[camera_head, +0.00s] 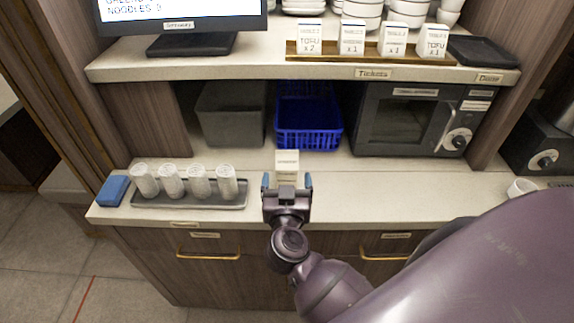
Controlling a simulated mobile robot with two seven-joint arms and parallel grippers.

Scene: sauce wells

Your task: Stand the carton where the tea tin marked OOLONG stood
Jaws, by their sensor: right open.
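A small cream box with a printed label, likely the carton (287,158), stands upright on the lower counter in the middle of the head view. My right gripper (287,181) is open in front of it, with its blue-tipped fingers spread wider than the box. The gripper hides the lower part of the box, and I cannot tell whether the fingers reach around its sides. The box's lettering is too small to read. No tea tin marked OOLONG can be made out. My left gripper is not in view.
A grey tray (190,206) with several white cups and a blue block (112,190) lie to the left. Behind are a grey bin (230,115), a blue basket (308,125) and a microwave (400,120). The shelf (290,68) overhangs.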

